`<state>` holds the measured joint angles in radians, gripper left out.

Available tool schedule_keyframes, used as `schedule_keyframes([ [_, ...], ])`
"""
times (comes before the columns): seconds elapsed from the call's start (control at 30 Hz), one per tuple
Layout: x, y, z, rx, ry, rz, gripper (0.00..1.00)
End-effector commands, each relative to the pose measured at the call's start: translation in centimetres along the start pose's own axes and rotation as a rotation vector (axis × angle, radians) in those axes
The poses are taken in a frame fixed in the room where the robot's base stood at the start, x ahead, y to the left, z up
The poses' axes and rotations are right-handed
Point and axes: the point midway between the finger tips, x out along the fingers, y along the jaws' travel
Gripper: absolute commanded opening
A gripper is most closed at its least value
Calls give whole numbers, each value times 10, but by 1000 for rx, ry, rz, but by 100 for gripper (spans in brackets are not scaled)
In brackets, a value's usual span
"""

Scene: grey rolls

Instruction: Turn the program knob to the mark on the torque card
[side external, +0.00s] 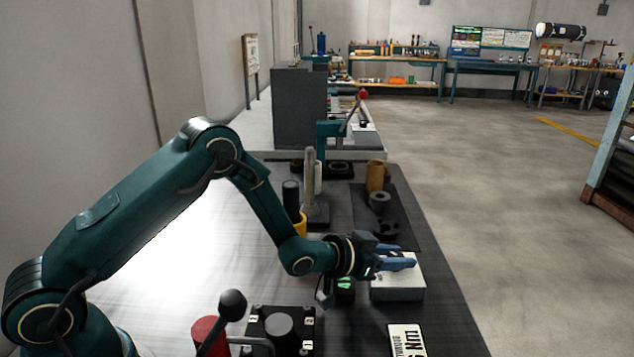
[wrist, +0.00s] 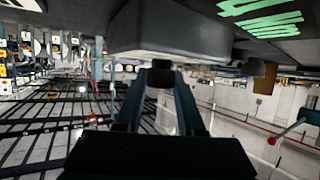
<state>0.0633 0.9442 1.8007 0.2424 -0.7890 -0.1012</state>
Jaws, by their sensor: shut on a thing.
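My gripper (side external: 399,262) reaches in from the left at the front of a light grey box (side external: 398,286) on the dark bench. In the wrist view the box (wrist: 175,28) fills the top middle, and the fingers of my gripper (wrist: 160,84) are shut on a small dark knob (wrist: 160,74) that sticks out from it. The fingers hide most of the knob, and its pointer cannot be made out. A white card (side external: 407,341) with black lettering lies near the bottom edge, partly cut off; its mark cannot be read.
A small black unit with a green display (side external: 345,284) stands left of the box. A black block with a round top (side external: 280,328), a red cylinder (side external: 211,336) and a black-balled lever (side external: 232,303) stand in front.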

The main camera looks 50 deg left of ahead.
Motion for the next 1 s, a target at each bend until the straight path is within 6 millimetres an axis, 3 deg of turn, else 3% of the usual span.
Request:
schedule_keyframes([
  [0.6, 1, -3, -1, 163, 3, 381, 0],
  [1.0, 1, -2, -1, 208, 3, 497, 0],
])
